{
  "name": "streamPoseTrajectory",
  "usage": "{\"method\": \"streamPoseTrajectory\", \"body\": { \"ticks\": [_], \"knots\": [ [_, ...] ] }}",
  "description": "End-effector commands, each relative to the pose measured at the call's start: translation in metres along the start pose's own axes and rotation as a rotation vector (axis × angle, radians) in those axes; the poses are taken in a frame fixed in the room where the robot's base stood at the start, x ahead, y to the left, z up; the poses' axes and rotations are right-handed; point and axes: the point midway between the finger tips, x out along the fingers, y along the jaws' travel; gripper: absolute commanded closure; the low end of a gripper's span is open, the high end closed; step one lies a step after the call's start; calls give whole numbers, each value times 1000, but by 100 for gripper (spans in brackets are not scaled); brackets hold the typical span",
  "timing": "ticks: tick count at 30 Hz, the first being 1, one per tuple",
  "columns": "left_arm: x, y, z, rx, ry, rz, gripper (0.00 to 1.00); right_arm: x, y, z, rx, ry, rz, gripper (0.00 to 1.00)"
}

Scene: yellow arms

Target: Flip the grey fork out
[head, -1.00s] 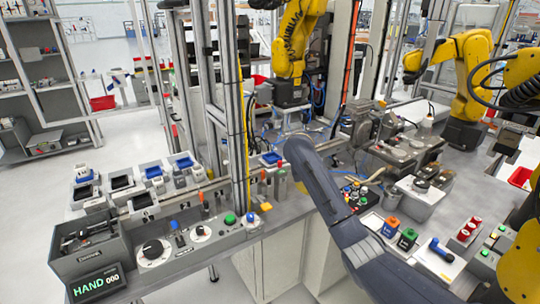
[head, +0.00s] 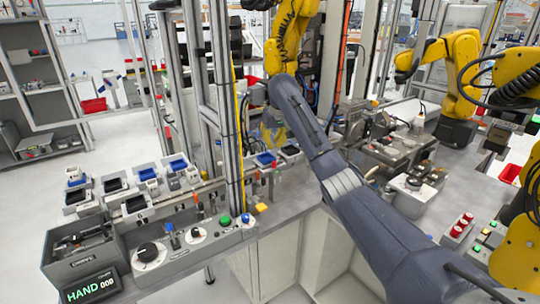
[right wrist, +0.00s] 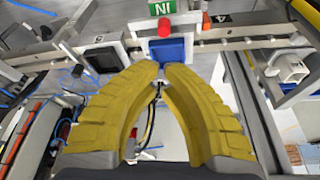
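My right gripper (head: 273,134) has yellow fingers and hangs over the far part of the bench in the head view, partly hidden behind my own arm. In the right wrist view its curved fingers (right wrist: 162,74) come together at the tips with only a narrow gap, and nothing is clearly held. I cannot pick out the grey fork for certain in either view. My left gripper is not in view.
A metal rail (right wrist: 250,32) with numbered tags crosses the right wrist view, with a white-framed dark tray (right wrist: 103,56) at left and a white part (right wrist: 290,68) at right. A control panel (head: 185,250) with knobs stands front left. Metal posts rise beside my right arm.

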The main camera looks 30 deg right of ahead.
Motion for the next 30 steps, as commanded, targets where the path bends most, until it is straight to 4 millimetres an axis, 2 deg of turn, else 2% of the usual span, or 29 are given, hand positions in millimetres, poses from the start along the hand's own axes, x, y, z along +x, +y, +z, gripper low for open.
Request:
{"method": "streamPoseTrajectory", "body": {
  "ticks": [6, 12, 19, 30],
  "knots": [
    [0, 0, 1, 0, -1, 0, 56, 33, 0, 1, 1, -3, 1, 100],
    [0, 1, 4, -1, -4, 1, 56, 54, 0, 0, 1, -1, 1, 100],
    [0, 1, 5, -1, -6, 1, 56, 64, 0, 0, 1, 0, 1, 100],
    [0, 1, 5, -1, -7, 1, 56, 65, 0, 0, 0, 1, 2, 100]
  ]
}}
